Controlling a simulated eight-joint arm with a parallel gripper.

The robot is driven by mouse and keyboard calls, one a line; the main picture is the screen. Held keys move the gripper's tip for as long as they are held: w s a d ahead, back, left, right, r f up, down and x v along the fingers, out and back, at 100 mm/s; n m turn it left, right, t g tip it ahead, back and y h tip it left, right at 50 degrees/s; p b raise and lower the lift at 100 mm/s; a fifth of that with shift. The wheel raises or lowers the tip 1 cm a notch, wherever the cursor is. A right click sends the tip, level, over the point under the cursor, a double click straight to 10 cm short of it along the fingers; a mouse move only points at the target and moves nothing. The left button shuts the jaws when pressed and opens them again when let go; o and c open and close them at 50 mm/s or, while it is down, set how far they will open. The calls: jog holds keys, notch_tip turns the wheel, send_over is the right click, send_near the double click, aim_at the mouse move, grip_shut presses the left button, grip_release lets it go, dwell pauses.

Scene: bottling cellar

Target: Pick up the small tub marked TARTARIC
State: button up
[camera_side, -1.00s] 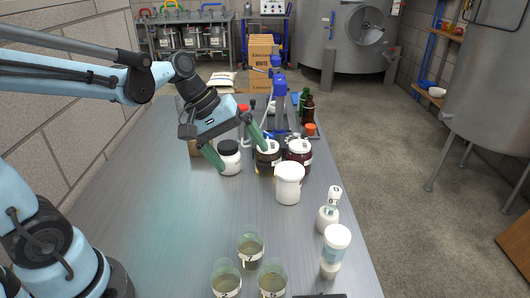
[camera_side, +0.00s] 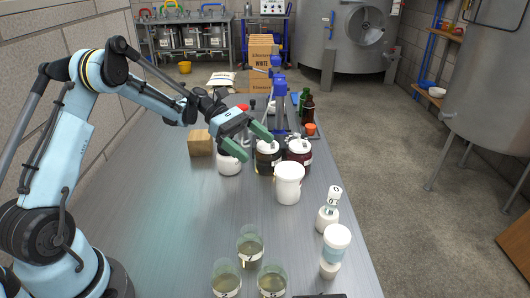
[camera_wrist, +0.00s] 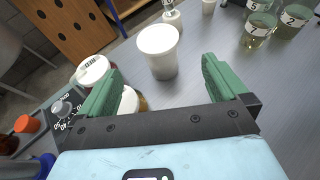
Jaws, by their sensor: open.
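No TARTARIC lettering is readable in either view.
Dark jars with white lids, one (camera_side: 267,160) near my fingertips and one (camera_side: 299,153) to its right, crowd this area. A cardboard block (camera_side: 200,142) stands left. A small bottle (camera_side: 327,216), a blue-banded container (camera_side: 335,250) and several beakers (camera_side: 250,250) stand nearer. The left bench surface is clear.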

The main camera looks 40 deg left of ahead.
aim_at(282, 166)
jog(key=x, duration=1.2)
jog(key=shift+w, duration=0.15)
jog(key=c, duration=1.1)
jog(key=shift+r, duration=0.1)
